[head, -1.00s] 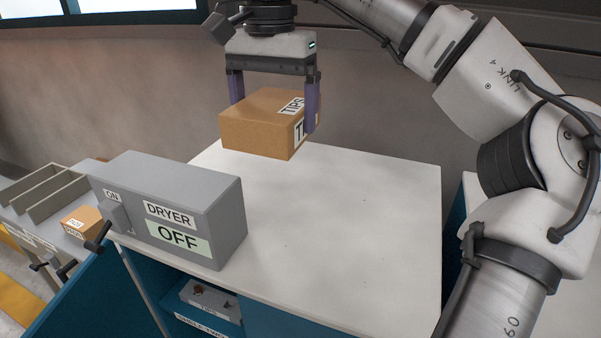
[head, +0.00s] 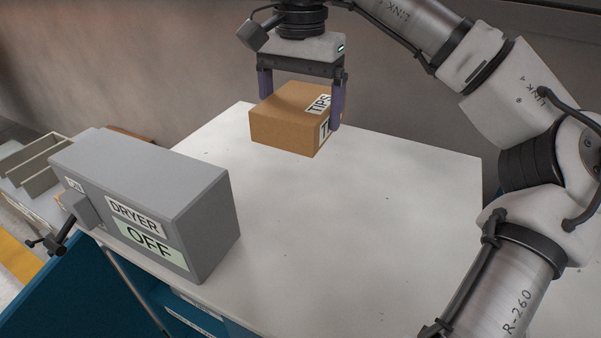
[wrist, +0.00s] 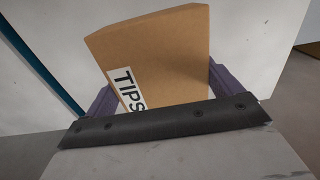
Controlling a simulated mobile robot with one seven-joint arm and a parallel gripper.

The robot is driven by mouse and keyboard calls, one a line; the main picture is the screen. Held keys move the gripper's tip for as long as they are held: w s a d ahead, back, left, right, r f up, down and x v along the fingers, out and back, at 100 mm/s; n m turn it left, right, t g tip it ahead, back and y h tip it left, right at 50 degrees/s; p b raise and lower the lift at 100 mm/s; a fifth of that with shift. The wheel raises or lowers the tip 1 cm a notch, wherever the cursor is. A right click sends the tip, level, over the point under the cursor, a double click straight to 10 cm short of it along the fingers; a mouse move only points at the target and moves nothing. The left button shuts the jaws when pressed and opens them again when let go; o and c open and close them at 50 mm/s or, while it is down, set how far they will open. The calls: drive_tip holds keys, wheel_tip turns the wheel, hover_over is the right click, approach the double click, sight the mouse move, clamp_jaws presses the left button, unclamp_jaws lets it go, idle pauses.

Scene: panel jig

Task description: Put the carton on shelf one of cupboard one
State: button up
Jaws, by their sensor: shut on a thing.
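The brown carton (head: 290,122), labelled TIPS, is held between the two purple fingers of my gripper (head: 300,105). It appears to hang above the back part of the white cupboard top (head: 330,210). In the wrist view the carton (wrist: 160,55) sits between the fingers, its TIPS label partly cut off by the dark gripper bar. Below the top, at the lower left, is the blue cupboard (head: 185,310) with an open compartment; its shelves are mostly hidden and their labels are not readable now.
A grey box (head: 150,200) marked DRYER OFF, with a knob, stands on the left of the cupboard top. A blue door panel (head: 60,290) juts out at the lower left. Grey bins (head: 30,165) stand at the far left. The middle and right of the top are clear.

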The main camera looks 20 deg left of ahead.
wheel_tip(320, 180, down, 12)
drive_tip(key=shift+r+p, duration=0.2)
drive_tip(key=shift+p, duration=0.45)
drive_tip(key=shift+f, duration=0.1)
drive_tip(key=shift+f, duration=0.15)
drive_tip(key=o, duration=0.9)
